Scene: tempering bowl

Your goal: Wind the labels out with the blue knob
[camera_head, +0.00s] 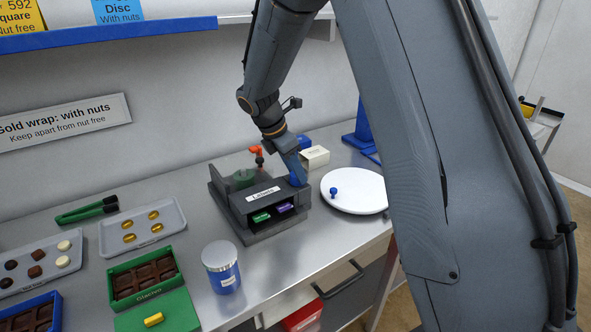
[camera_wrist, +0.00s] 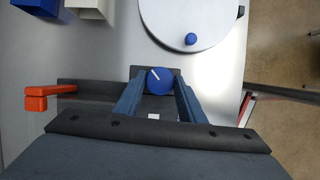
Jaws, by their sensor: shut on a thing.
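The dark grey label box (camera_head: 232,205) stands on the steel counter with a "Labels" plate (camera_head: 263,193) on its front. A green label (camera_head: 261,217) and a purple label (camera_head: 285,208) lie in its open front slot. The blue knob (camera_wrist: 160,81) is on the box's side, with a white pointer line tilted to the upper left in the wrist view. My gripper (camera_head: 298,182) is at the knob; in the wrist view its two fingers (camera_wrist: 158,97) stand either side of the knob and are shut on it. In the head view my fingers partly hide the knob.
A red-orange handle (camera_head: 256,152) stands up behind the box. A white round plate (camera_head: 354,204) with a small blue knob (camera_head: 334,191) is to the right.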

